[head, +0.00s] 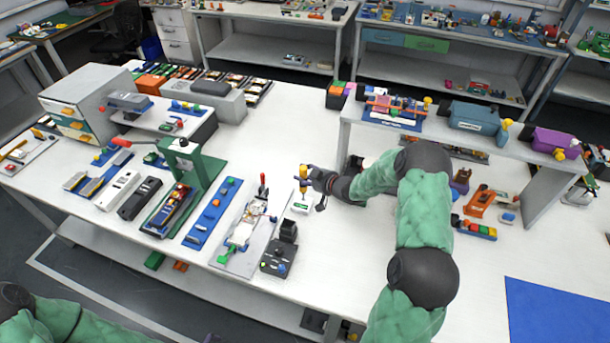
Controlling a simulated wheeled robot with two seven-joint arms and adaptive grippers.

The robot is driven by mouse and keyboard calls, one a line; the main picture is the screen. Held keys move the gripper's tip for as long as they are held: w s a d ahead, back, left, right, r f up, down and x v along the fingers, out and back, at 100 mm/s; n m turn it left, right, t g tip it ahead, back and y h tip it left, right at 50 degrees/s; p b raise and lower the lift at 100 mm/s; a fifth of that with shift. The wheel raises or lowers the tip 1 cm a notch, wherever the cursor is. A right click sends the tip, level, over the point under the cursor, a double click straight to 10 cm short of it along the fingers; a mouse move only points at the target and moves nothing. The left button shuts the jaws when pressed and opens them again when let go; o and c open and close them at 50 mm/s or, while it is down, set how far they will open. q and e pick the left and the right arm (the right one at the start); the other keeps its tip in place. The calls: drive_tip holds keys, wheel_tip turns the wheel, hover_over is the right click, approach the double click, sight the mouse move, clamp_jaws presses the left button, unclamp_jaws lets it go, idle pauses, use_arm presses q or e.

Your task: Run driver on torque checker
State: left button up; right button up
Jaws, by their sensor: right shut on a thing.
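My right gripper (313,178) is shut on a small upright driver (303,172) with a yellow-orange handle. The driver stands over a small white device with a green mark (301,203), which looks like the torque checker. Whether the driver's tip touches it is too small to tell. My right arm comes in from the lower right. My left gripper is not in view; only part of my left arm shows at the lower left corner.
A black box-like unit (278,258) stands just in front of the white device. A grey fixture with a red-tipped lever (245,235) and a green press (190,165) stand to the left. A raised shelf (470,140) is at the right.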

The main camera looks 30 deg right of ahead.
sight(305, 167)
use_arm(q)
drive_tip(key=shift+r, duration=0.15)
use_arm(e)
drive_tip(key=shift+s, duration=0.1)
use_arm(q)
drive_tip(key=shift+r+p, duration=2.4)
drive_tip(key=shift+p, duration=0.15)
use_arm(e)
drive_tip(key=shift+r, duration=3.45)
